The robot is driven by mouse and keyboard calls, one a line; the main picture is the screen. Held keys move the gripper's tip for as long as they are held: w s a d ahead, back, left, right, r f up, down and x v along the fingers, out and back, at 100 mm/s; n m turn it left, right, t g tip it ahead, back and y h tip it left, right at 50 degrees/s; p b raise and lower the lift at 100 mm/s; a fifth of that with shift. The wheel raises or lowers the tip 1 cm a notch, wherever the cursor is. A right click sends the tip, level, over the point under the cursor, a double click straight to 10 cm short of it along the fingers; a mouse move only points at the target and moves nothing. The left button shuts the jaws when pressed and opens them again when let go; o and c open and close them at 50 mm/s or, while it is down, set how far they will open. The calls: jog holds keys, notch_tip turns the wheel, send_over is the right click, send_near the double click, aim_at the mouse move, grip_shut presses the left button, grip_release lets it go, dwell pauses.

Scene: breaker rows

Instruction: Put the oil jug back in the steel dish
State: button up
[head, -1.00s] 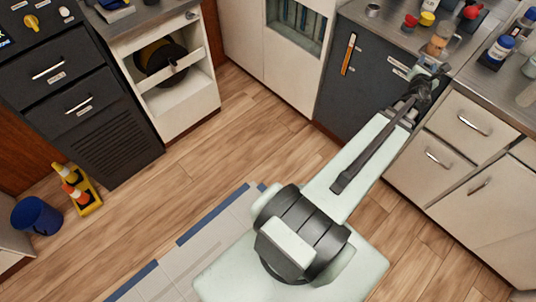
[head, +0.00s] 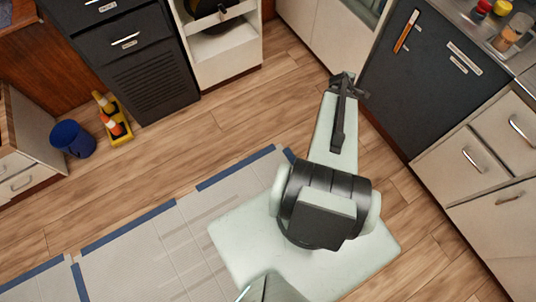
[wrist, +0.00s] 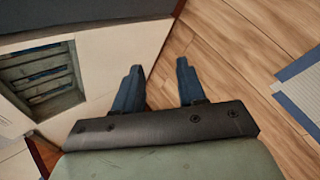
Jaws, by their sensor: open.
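An amber container that looks like the oil jug (head: 509,36) stands upright on the counter at the upper right of the head view. A shallow metallic rim, which looks like the steel dish (head: 494,43), shows at its base. At this size I cannot tell whether the jug sits fully inside it. My gripper (head: 347,84) is over the floor in front of the cabinets, well left of the jug. In the wrist view its two blue fingers (wrist: 158,78) are apart with nothing between them. Neither jug nor dish is in the wrist view.
Red and yellow-topped items (head: 502,7) stand behind the jug. A dark cabinet door with an orange handle (head: 406,32) is right of my gripper. White drawers (head: 476,152) line the right side.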

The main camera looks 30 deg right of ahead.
jog(key=a+f+m+g+y, duration=0.25)
jog(key=a+f, duration=0.35)
jog(key=a, duration=0.7)
jog(key=a+f+m+g+y, duration=0.1)
jog(key=a+f+y, duration=0.35)
jog(key=a, duration=0.85)
jog(key=s+a+f+m+g, duration=0.2)
jog(key=s+a+g, duration=0.1)
jog(key=s+a, duration=0.5)
jog(key=s+a+f+m+g+y, duration=0.1)
jog(key=s+a+f+m+g, duration=0.1)
jog(key=s+a, duration=0.6)
jog(key=a+f+g, duration=0.1)
jog(key=a, duration=0.5)
jog(key=shift+s+a+f, duration=0.25)
jog(key=shift+a, duration=0.05)
